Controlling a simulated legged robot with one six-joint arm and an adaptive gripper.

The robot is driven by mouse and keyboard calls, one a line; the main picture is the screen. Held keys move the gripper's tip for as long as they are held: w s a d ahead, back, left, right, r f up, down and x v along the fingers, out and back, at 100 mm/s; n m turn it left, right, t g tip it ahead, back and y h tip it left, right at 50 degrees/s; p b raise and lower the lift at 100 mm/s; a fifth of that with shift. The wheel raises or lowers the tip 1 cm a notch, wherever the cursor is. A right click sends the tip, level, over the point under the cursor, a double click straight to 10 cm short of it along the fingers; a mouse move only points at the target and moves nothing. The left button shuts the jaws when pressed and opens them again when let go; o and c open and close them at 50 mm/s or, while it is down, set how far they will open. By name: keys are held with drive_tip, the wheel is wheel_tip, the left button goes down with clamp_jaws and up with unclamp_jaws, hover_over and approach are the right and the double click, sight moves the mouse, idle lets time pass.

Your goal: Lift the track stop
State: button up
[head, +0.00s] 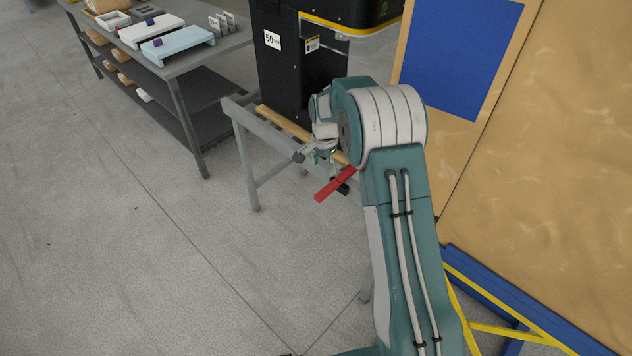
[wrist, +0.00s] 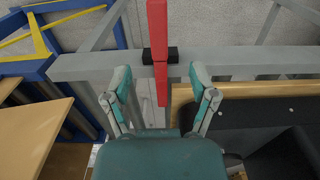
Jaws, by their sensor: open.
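The track stop is a flat red bar (head: 335,184) on a black pivot piece at the grey rail, sloping down to the left in the head view. In the wrist view the red bar (wrist: 158,35) runs upright through the middle, across the black piece (wrist: 172,54). My gripper (wrist: 160,72) is open, one finger on each side of the bar's near end, with a gap on both sides. In the head view my gripper (head: 322,152) is small and partly hidden by my arm, just above the bar.
The grey rail frame (head: 245,128) carries a wooden strip (head: 282,123) beside the black machine (head: 278,60). A grey workbench (head: 190,62) with trays stands at the upper left. A tan panel (head: 560,130) and blue-yellow frame (head: 500,300) are on the right. Floor at left is clear.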

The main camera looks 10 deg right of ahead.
sight(324, 191)
wheel_tip(324, 191, down, 11)
drive_tip(key=shift+r, duration=0.2)
drive_tip(key=shift+d+f, duration=0.15)
drive_tip(key=shift+c, duration=0.3)
clamp_jaws()
